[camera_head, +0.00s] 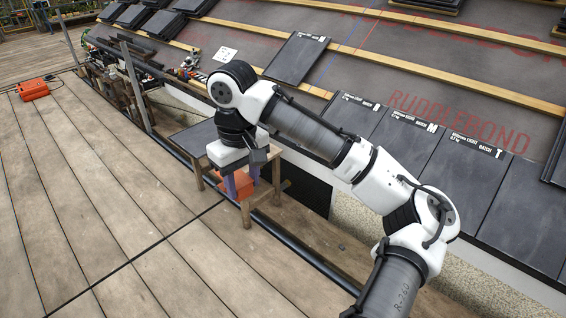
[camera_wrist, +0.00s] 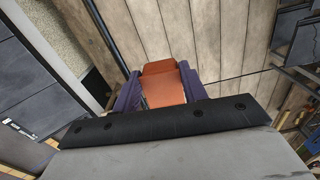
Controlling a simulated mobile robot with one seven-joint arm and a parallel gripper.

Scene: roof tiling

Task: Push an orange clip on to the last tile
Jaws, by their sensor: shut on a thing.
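My gripper (camera_head: 240,186) points down beside a small wooden stool, with its two purple fingers apart around an orange piece. In the wrist view my gripper (camera_wrist: 158,92) is shut on this orange clip (camera_wrist: 163,86), which fills the space between the fingers. In the head view the orange clip (camera_head: 234,189) shows only partly, low between the fingers and stool legs. A dark tile (camera_head: 297,58) lies alone higher on the roof. A lower row of lettered dark tiles (camera_head: 465,165) lies at right. I cannot tell which tile is the last.
The wooden stool (camera_head: 247,216) with a dark top stands close beside my gripper. An orange case (camera_head: 33,90) lies on the plank deck (camera_head: 110,200), which is mostly clear. Scaffold poles (camera_head: 134,85) and a rail run along the roof edge. Wooden battens (camera_head: 400,66) cross the roof.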

